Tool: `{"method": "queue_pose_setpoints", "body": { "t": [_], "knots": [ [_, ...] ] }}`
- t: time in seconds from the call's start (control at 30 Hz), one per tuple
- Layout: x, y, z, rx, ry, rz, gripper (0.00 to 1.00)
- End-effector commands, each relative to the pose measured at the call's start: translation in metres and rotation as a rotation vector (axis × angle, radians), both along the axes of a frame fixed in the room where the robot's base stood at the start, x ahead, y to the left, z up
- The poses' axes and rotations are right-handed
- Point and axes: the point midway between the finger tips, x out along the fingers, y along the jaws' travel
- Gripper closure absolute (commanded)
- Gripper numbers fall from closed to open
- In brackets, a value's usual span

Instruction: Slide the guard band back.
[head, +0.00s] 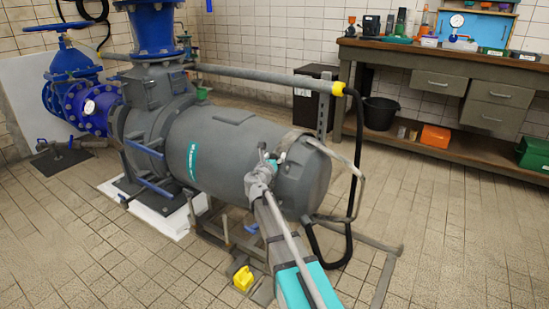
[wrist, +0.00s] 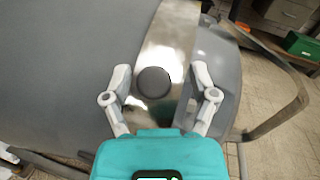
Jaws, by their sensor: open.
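The guard band (wrist: 170,35) is a shiny metal strip around the grey motor housing (wrist: 75,60), with a dark round knob (wrist: 153,82) on it. In the head view the motor (head: 225,140) lies on its side, and the band (head: 292,138) shows as a thin bright strip near its right end, partly hidden by my arm. My gripper (wrist: 161,75) is open, its fingers on either side of the knob in the picture. I cannot tell whether they touch the band. In the head view my gripper (head: 268,160) is at the motor's near side.
A bent metal rail (head: 355,170) and a black hose (head: 357,140) stand at the motor's right end. A yellow object (head: 243,278) is on the floor below. A workbench (head: 440,60) stands along the back wall. Tiled floor (head: 470,230) is clear at right.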

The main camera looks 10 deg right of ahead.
Motion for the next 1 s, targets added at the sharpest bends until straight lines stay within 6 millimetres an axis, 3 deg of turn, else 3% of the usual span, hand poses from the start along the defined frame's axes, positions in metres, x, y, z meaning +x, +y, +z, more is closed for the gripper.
{"method": "queue_pose_setpoints", "body": {
  "t": [0.37, 1.0],
  "knots": [
    [-0.01, 0.007, 0.0, 0.0, 0.0, 0.003, 0.25],
    [-0.089, 0.054, 0.0, 0.0, 0.0, 0.002, 0.25]
  ]
}}
